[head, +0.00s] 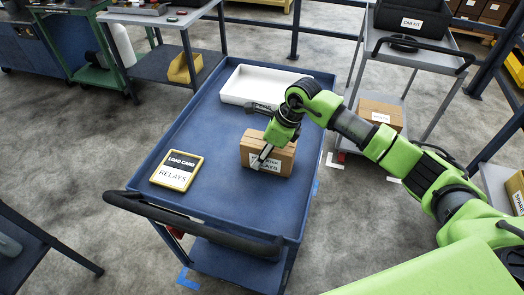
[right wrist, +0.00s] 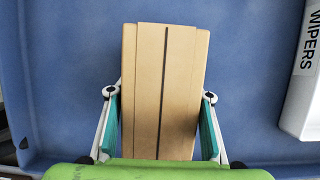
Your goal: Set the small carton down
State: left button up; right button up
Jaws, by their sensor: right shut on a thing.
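My right gripper (head: 264,152) is shut on the carton from above. In the right wrist view the teal pads of the gripper (right wrist: 160,125) press on both sides of the carton (right wrist: 165,75), whose dark top seam runs between them. The carton looks upright and at or just above the trolley top; I cannot tell whether it touches. My left gripper is not in view.
A yellow-edged load card (head: 177,170) reading RELAYS lies on the trolley, left of the carton. A white bin (head: 238,97) stands at the trolley's back; its WIPERS label shows in the right wrist view (right wrist: 308,50). The trolley has a dark front handle (head: 190,220).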

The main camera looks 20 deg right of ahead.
jog(key=o, duration=1.4)
jog(key=shift+f, duration=0.1)
jog(key=shift+d+r, duration=0.15)
jog(key=shift+r, duration=0.25)
jog(key=b+v, duration=0.1)
jog(key=v, duration=0.9)
jog(key=shift+s+r+b, duration=0.1)
jog(key=shift+r+b, duration=0.2)
jog(key=shift+b, duration=0.1)
jog(key=shift+s+d+r, duration=0.1)
jog(key=shift+d+r, duration=0.1)
jog(key=shift+r, duration=0.2)
